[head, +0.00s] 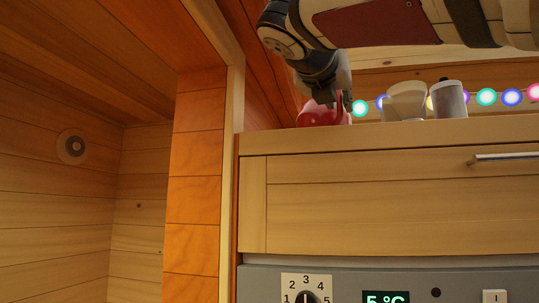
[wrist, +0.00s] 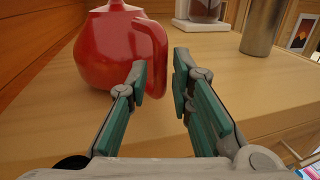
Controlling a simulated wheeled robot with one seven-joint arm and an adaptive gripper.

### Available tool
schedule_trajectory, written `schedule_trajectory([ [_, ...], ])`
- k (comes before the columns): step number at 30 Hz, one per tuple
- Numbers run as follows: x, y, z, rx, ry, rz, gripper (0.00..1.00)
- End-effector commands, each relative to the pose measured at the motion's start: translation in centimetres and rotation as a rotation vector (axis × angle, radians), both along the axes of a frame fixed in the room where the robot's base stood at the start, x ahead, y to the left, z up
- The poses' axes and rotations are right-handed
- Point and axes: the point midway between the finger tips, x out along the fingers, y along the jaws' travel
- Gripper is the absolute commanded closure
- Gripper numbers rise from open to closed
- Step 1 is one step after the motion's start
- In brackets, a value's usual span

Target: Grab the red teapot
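The red teapot (wrist: 105,50) stands on the wooden counter top (wrist: 205,60), at the upper left of the wrist view. Its handle (wrist: 155,55) points towards the camera and to the right. In the head view the teapot (head: 312,115) shows at the left end of the counter, partly behind my gripper (head: 343,105). In the wrist view my gripper (wrist: 158,85) is open, with a gap between its two fingers. The left finger overlaps the teapot's handle side; the handle's lower part shows in the gap. I cannot tell whether they touch.
A whitish appliance with a clear container (head: 405,101) and a grey metal canister (head: 449,100) stand to the right on the counter. A wooden wall borders the counter on the left. Below are a drawer front (head: 400,215) and a control panel (head: 460,280). Coloured lights hang behind.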

Motion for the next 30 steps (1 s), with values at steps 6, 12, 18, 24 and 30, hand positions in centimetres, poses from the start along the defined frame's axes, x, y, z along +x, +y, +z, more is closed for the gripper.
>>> schedule_trajectory([
  [6,1.9,-1.3,0.2,0.001,0.000,0.000,0.79],
  [12,2.1,-1.3,0.1,0.001,-0.001,0.001,0.79],
  [18,2.1,-1.3,0.1,0.001,-0.001,0.001,1.00],
  [24,2.0,-1.3,0.3,0.001,-0.006,0.001,1.00],
  [30,2.0,-1.3,0.3,0.001,-0.004,0.001,1.00],
])
